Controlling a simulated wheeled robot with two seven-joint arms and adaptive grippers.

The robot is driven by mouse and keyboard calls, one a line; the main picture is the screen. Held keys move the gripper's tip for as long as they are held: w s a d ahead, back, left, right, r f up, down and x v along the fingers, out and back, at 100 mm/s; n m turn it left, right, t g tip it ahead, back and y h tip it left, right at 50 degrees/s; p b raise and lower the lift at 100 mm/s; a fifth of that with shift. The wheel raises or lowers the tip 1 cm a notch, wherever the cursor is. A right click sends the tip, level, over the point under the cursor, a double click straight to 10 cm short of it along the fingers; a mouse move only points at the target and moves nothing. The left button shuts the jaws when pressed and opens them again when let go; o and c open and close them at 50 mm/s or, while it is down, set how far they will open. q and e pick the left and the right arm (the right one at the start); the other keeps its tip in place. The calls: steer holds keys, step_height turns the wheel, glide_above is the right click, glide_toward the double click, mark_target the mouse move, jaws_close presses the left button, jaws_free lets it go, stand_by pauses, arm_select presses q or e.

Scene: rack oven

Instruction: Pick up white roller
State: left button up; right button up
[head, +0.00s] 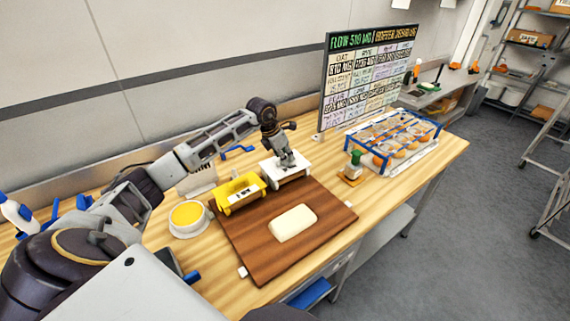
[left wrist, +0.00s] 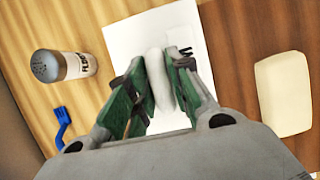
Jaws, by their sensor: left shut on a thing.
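My left gripper (head: 286,163) reaches down over a white stand (head: 291,176) behind the brown board. In the left wrist view its green-padded fingers (left wrist: 158,92) are shut on the white roller (left wrist: 157,72), a rounded white bar between them. The white stand (left wrist: 130,38) lies under the roller in that view. I cannot tell whether the roller still touches the stand. In the head view the roller is mostly hidden by the gripper. My right gripper is in neither view.
A pale dough block (head: 293,223) lies on the brown board (head: 265,255). A yellow bin (head: 240,195) and a bowl of yellow stuff (head: 188,218) stand left of the stand. A blue-framed rack (head: 440,127) stands right. A shaker (left wrist: 62,66) and blue brush (left wrist: 62,124) lie near the gripper.

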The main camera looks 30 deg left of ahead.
arm_select(q)
jaws_close()
steer(key=shift+r, duration=0.15)
steer(key=shift+w+r, duration=0.1)
steer(key=shift+r, duration=0.45)
steer(key=shift+r+b, duration=0.65)
steer(key=shift+r, duration=3.7)
steer(key=shift+o, duration=0.9)
jaws_free()
steer(key=shift+c, duration=1.3)
